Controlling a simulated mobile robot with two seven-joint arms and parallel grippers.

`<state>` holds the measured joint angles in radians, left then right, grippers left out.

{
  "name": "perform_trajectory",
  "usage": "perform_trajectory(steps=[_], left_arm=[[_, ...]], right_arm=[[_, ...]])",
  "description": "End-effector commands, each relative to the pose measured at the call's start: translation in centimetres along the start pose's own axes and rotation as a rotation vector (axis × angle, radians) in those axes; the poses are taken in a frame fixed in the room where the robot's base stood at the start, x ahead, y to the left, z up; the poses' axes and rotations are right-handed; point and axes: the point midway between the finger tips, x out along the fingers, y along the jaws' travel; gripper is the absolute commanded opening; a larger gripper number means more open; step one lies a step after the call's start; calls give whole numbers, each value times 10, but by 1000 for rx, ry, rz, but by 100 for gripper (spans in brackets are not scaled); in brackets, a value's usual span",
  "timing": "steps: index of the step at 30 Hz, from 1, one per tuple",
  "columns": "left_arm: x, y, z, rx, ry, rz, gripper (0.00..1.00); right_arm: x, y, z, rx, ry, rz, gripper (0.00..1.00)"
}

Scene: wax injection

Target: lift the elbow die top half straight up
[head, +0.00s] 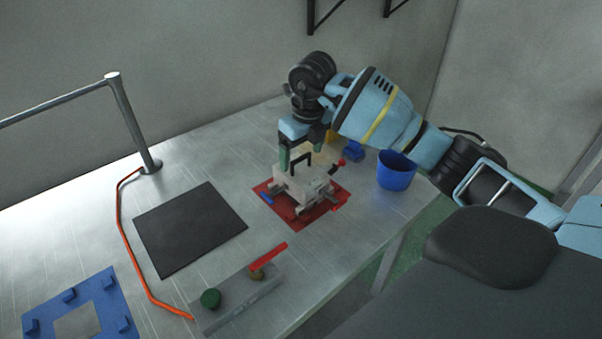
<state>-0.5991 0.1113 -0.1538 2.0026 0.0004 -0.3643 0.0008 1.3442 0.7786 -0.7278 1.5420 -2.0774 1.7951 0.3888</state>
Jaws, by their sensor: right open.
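The elbow die (302,183) is a pale grey metal block sitting on a red base plate (268,190) on the steel table. A black bar handle (301,157) stands up from its top. The seam between the top and bottom halves is too small to make out. My right gripper (294,154) is open and points down at the handle, with a green-tipped finger just left of it. The other finger is mostly hidden, and I cannot tell whether either touches the handle. My left gripper is not in view.
A blue cup (396,170) stands right of the die, near the table's edge. A red-knobbed part (340,163) is close behind the die. A black mat (190,229) lies clear to the left. A grey block with a red lever (237,297) and a blue fixture (110,297) are in front.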

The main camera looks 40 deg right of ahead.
Motion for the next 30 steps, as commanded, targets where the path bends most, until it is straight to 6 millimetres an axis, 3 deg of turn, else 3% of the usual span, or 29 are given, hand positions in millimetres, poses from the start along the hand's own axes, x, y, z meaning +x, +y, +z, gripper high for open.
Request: perform_trajectory(steps=[6, 13, 30], left_arm=[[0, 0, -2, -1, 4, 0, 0], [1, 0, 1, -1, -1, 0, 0], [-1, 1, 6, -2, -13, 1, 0]], right_arm=[[21, 0, 0, -1, -1, 1, 82], [22, 0, 0, -1, -2, 1, 82], [21, 0, 0, -1, -2, 1, 8]])
